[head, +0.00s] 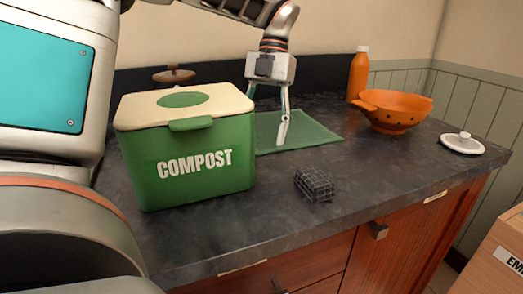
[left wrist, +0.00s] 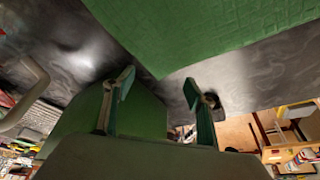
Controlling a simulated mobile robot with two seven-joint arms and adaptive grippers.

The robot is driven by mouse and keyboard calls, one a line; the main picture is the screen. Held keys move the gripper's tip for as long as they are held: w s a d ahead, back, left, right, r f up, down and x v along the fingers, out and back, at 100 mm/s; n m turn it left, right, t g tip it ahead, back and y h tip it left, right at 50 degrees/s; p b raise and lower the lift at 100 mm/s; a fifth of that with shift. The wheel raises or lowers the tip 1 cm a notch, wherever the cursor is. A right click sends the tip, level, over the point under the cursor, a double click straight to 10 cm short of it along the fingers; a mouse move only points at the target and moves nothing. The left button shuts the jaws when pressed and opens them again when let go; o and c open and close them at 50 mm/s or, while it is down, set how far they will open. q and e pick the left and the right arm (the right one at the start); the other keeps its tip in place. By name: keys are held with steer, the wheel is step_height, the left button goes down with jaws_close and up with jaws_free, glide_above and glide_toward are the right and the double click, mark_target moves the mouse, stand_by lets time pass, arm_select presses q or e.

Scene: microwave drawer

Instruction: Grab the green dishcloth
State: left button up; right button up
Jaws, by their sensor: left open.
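The green dishcloth (head: 308,130) lies flat on the dark countertop, behind and right of the compost bin. Its left part is hidden by the bin. In the left wrist view the cloth (left wrist: 195,35) fills the upper middle, with a corner pointing down towards the gap between my fingers. My left gripper (head: 268,122) is open and empty, pointing down over the cloth's left part. Its fingers also show in the left wrist view (left wrist: 160,92). I cannot tell whether a fingertip touches the cloth. My right gripper is not in view.
The green compost bin (head: 190,155) with a cream lid stands close in front of my left gripper. An orange bottle (head: 358,73), orange colander (head: 398,112) and white lid (head: 462,144) stand right.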

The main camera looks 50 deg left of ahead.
arm_select(q)
steer(key=shift+x, duration=0.85)
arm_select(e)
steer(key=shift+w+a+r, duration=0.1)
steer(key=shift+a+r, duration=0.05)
arm_select(q)
steer(key=shift+f, duration=0.2)
steer(key=shift+s+f, duration=0.1)
steer(key=shift+f, duration=0.05)
jaws_close()
step_height(320, 180, up, 12)
steer(key=p, duration=0.3)
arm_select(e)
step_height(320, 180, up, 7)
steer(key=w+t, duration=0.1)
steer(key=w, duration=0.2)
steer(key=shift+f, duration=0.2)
